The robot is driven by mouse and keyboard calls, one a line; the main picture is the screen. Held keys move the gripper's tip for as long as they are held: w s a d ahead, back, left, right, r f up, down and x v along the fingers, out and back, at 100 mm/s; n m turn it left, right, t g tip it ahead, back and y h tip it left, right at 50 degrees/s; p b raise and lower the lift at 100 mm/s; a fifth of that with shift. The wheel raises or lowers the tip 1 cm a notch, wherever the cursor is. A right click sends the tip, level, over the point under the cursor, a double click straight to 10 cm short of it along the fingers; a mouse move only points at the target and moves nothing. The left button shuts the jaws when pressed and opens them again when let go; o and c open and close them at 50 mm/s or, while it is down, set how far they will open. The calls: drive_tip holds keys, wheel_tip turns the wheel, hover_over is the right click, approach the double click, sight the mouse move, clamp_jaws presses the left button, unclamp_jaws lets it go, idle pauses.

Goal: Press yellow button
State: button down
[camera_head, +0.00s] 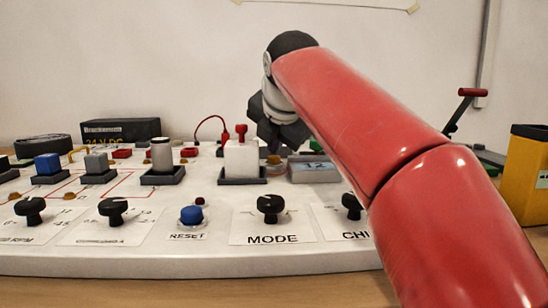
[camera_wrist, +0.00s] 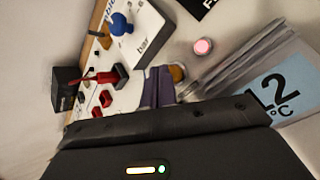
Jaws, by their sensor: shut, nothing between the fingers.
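A small amber-yellow button (camera_wrist: 178,73) shows in the wrist view, right beside my fingertips and partly hidden by the dark parts around it. In the head view a small gold-brown spot (camera_head: 273,160), perhaps the same button, shows low behind the white block. My gripper (camera_wrist: 160,88) is shut and empty, its fingers pointing at the panel close to the yellow button. I cannot tell whether they touch it. In the head view my gripper (camera_head: 277,138) is a dark shape above the back of the panel, partly hidden by my red arm.
The white block with a red top (camera_head: 241,157) stands left of my gripper. The grey 12 °C display (camera_head: 314,170) is just right; it fills the right of the wrist view (camera_wrist: 282,95). A pink lit button (camera_wrist: 203,46) is near. Black knobs and a blue RESET button (camera_head: 191,214) line the front.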

sight(275, 158)
drive_tip(key=shift+f, duration=0.35)
drive_tip(key=shift+r, duration=0.1)
idle(0.4)
drive_tip(key=shift+r+p, duration=0.85)
drive_tip(key=shift+r, duration=0.1)
wheel_tip(275, 158, up, 5)
drive_tip(key=p, duration=0.5)
